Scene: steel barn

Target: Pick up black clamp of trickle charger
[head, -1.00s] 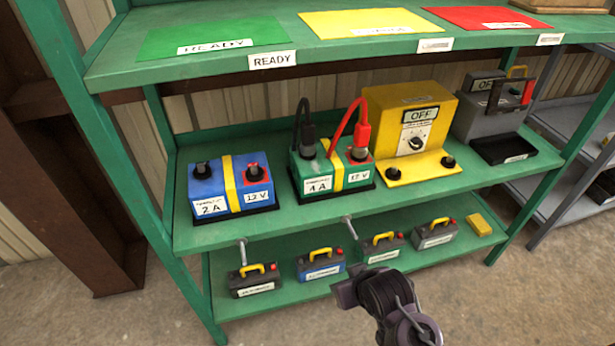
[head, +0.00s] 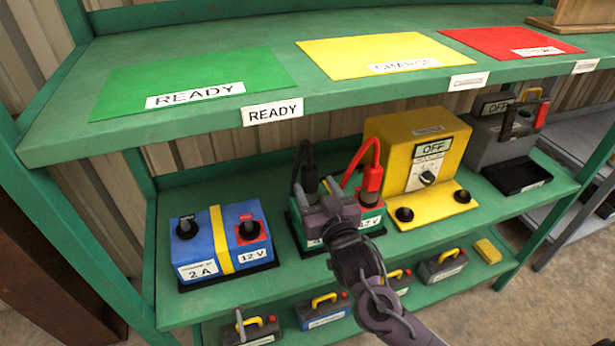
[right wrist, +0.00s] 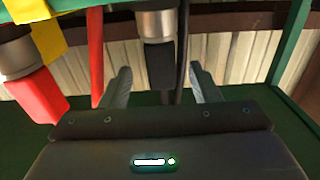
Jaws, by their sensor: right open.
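A black clamp (head: 310,180) with a black cable sits on the left post of a green battery (head: 372,218). A red clamp (head: 371,180) with a red cable sits on its right post. Where the cables end is hidden. My right gripper (head: 325,194) is at the front of the battery by the black clamp and hides part of both. In the right wrist view, the open fingers (right wrist: 162,82) stand on either side of the black clamp (right wrist: 160,62), with gaps; the red clamp (right wrist: 37,96) is off to the left. My left gripper is out of view.
A yellow charger (head: 405,150) marked OFF stands right of the battery. A grey unit (head: 482,140) with dark and red handles is farther right. A blue battery (head: 196,247) is left. The upper shelf (head: 195,120) overhangs; several small batteries line the lower shelf.

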